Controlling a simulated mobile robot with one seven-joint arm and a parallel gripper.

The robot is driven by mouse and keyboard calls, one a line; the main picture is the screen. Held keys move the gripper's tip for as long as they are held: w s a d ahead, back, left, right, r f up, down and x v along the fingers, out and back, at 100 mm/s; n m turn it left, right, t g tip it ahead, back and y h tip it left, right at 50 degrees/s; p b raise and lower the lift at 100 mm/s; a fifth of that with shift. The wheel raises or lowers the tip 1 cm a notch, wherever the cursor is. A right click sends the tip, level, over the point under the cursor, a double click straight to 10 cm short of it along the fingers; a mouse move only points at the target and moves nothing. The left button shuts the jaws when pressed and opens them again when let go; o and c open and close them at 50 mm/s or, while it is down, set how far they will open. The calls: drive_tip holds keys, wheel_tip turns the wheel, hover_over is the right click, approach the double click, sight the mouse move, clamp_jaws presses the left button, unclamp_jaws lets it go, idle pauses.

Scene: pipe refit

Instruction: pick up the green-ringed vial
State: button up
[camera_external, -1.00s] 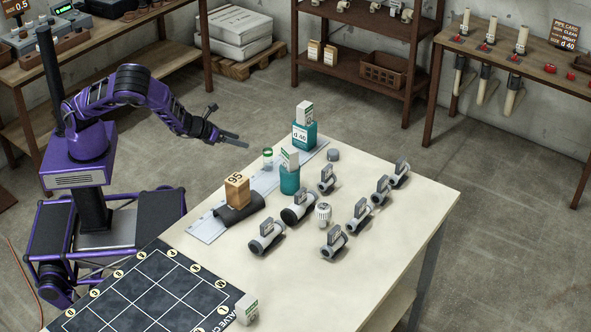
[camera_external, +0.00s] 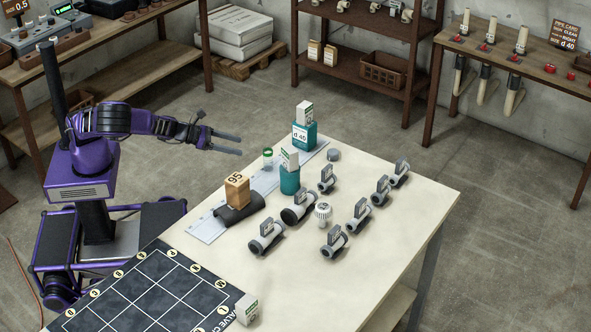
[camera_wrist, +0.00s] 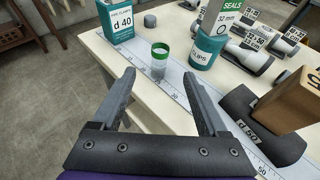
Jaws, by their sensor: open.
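The green-ringed vial (camera_external: 267,158) stands upright on the pale ruler strip near the table's left edge, left of the teal cup. In the wrist view the vial (camera_wrist: 159,61) is clear with a green ring at its top, and it shows beyond and between my fingertips. My gripper (camera_external: 240,144) is open and empty, left of the vial and apart from it, in the air by the table edge. In the wrist view my gripper (camera_wrist: 160,75) has its two fingers spread wide, pointing toward the vial.
A teal d 40 box (camera_wrist: 119,22) stands beyond the vial at left, and a teal cup (camera_wrist: 207,51) close at right. A black pipe holder with a wooden 95 block (camera_external: 237,189) is nearer at right. Several grey valves (camera_external: 335,241) cover the table's middle. The ruler strip (camera_external: 207,229) runs along the edge.

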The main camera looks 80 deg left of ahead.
sight(268, 159)
drive_tip(key=b+x, duration=0.2)
drive_tip(key=x, duration=0.8)
drive_tip(key=shift+a+f, duration=0.1)
drive_tip(key=shift+b+x, duration=0.4)
drive_tip(key=shift+x, duration=2.25)
drive_tip(key=shift+s, duration=0.1)
clamp_jaws()
